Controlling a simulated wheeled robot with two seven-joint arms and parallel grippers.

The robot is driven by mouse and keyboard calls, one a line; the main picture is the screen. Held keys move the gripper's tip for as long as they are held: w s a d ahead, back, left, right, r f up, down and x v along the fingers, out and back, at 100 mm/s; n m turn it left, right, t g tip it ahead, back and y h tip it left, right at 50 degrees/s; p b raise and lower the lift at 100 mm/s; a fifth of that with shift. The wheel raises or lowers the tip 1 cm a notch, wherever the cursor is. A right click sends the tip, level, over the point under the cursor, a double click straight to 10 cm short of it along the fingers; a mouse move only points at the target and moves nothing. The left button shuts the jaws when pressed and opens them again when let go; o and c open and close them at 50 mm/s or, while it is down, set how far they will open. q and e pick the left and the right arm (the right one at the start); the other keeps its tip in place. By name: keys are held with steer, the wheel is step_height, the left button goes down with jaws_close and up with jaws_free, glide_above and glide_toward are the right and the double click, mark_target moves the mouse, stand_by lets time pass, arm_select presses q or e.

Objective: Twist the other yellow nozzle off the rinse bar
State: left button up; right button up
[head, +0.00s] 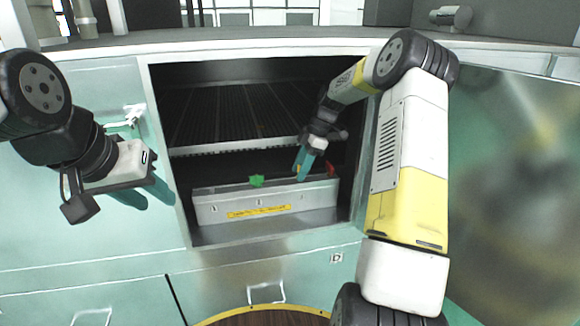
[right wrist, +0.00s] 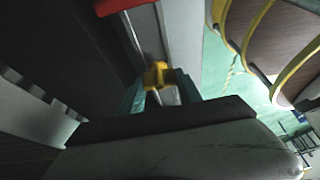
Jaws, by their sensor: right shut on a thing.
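The yellow nozzle (right wrist: 157,75) sits between the teal fingers of my right gripper (right wrist: 160,88) in the right wrist view. The gripper is shut on it. The nozzle is at the grey bar (right wrist: 146,38); I cannot tell whether it is still joined to it. In the head view my right gripper (head: 304,164) reaches down inside the open bay, at the top of the long grey box-like bar (head: 208,208), and its fingers hide the nozzle. My left gripper (head: 150,197) is empty and open, in front of the teal panel left of the bay.
A green piece (head: 257,181) and a red piece (head: 331,178) are on the bar's top. A yellow label (head: 259,211) is on its front. A ribbed dark rack (head: 240,115) lies above and behind it. The bay's side walls are close to my right arm.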

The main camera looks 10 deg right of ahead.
steer(key=shift+r, duration=0.75)
